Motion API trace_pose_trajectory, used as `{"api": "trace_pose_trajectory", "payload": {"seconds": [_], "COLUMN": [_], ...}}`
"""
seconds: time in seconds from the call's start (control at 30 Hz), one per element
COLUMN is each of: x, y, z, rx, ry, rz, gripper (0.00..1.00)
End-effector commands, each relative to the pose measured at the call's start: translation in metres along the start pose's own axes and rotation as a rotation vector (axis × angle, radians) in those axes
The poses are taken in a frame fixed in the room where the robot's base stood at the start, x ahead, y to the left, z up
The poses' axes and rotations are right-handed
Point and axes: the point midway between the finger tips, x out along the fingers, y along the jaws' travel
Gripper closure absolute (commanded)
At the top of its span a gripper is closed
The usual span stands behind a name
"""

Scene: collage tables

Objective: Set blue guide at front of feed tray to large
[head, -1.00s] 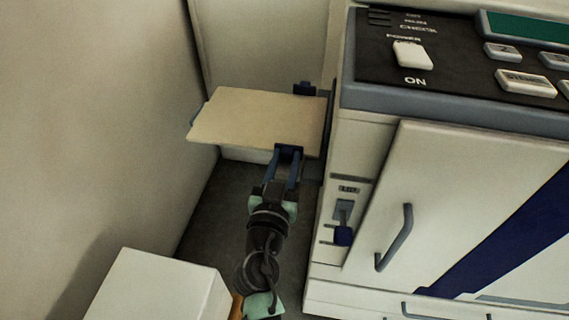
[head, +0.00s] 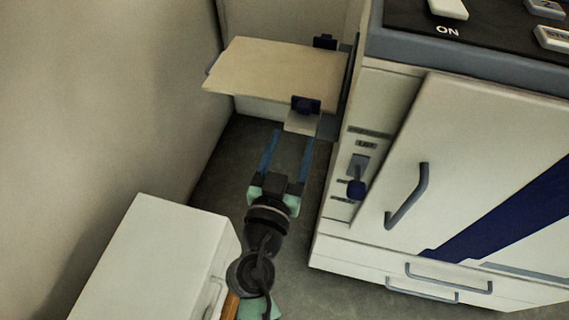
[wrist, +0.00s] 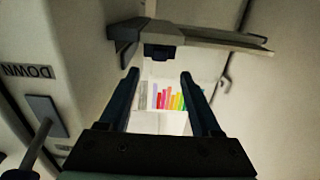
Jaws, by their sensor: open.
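The feed tray (head: 275,68) sticks out to the left from the side of a large white machine. A blue guide (head: 306,104) sits at its front edge, near the machine, above a small pale ledge. A second blue guide (head: 325,41) stands at the back edge. My gripper (head: 291,136) is open and empty in front of the tray, its fingers apart and clear of the front guide. In the wrist view the tray (wrist: 215,40) shows edge-on above my fingers, with the dark guide (wrist: 160,51) above the gap between them.
A white cabinet (head: 150,260) is at lower left. In the wrist view, coloured books (wrist: 170,99) stand on a far shelf.

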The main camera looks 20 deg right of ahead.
Motion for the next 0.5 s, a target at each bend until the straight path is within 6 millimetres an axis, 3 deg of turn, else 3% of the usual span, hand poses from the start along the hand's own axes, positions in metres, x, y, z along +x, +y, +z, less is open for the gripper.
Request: {"api": "trace_pose_trajectory", "payload": {"seconds": [0.2, 0.5], "x": [-0.037, -0.052], "y": [0.000, 0.000], "z": [0.002, 0.000], "rx": [-0.001, 0.001], "ry": [-0.002, 0.000], "rz": [-0.001, 0.001], "gripper": [0.35, 0.35]}}
